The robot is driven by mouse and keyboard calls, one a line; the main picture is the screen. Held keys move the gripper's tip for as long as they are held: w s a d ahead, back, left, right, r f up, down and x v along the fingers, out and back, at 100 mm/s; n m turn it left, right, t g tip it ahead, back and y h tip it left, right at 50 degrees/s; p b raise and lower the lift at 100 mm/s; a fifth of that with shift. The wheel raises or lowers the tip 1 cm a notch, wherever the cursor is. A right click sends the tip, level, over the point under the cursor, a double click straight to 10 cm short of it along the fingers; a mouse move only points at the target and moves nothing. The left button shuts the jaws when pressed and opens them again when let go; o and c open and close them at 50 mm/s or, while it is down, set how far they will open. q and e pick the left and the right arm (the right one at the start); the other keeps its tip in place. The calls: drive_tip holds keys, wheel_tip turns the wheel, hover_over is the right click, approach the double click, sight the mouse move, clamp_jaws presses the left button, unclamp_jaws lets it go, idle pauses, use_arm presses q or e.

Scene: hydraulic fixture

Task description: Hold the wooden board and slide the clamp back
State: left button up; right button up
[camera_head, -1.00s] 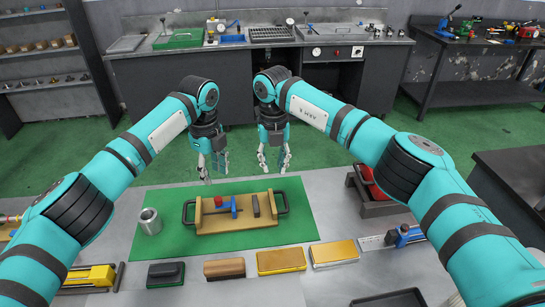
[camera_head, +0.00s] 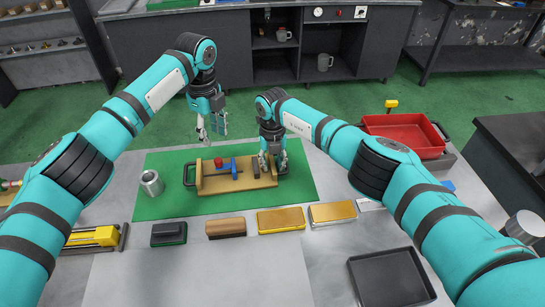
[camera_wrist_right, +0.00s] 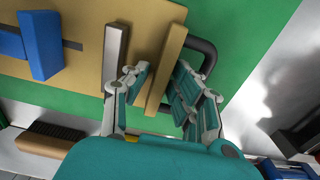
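The wooden board (camera_head: 216,184) lies on the green mat, with a black handle at each end; its right end rail also shows in the right wrist view (camera_wrist_right: 166,68). The blue clamp (camera_head: 234,169) sits mid-board beside a red knob (camera_head: 218,162), and it shows in the right wrist view (camera_wrist_right: 40,45). A grey bar (camera_head: 256,168) stands right of it. My right gripper (camera_head: 272,166) is low at the board's right end, its fingers open on either side of the end rail. My left gripper (camera_head: 211,140) is open and empty above the board's back edge.
A metal cylinder (camera_head: 151,183) stands left of the board on the green mat (camera_head: 300,188). A dark block (camera_head: 169,233), a brown brush (camera_head: 226,227) and two yellow blocks (camera_head: 281,220) line the front. A red tray (camera_head: 405,133) and a black tray (camera_head: 390,280) are at right.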

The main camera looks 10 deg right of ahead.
drive_tip(key=shift+c, duration=0.4)
clamp_jaws()
use_arm(q)
drive_tip(key=shift+c, duration=0.2)
